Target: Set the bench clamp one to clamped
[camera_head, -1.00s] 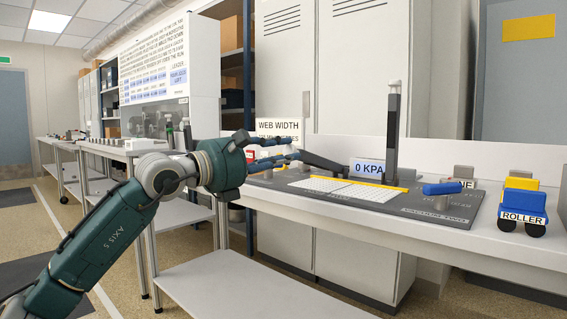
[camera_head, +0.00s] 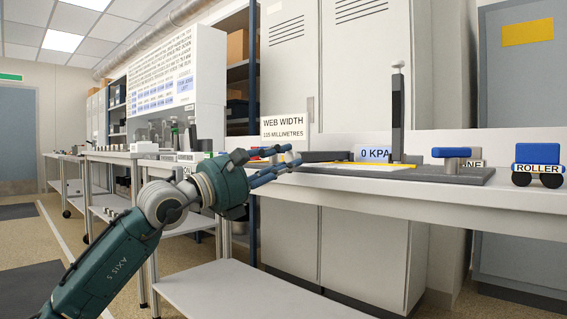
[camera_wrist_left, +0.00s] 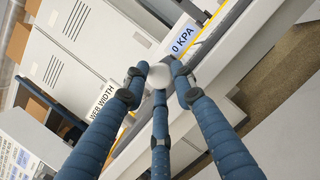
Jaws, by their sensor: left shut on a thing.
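A bench clamp's dark lever (camera_head: 328,156) lies low over the bench plate (camera_head: 440,173). My left gripper (camera_head: 290,159) is at the lever's left end, shut on a pale round knob. In the left wrist view, its blue fingers surround this knob (camera_wrist_left: 158,76). A second dark lever (camera_head: 398,112) stands upright on the plate, right of the 0 KPA display (camera_head: 374,153). No label shows which lever is clamp one. My right gripper is out of view.
A sign reading web width (camera_head: 284,128) stands behind my left gripper. A blue-handled piece (camera_head: 451,153) and a roller cart (camera_head: 537,165) are farther right. Tall cabinets (camera_head: 360,80) stand behind the bench. The lower shelf (camera_head: 250,292) is bare.

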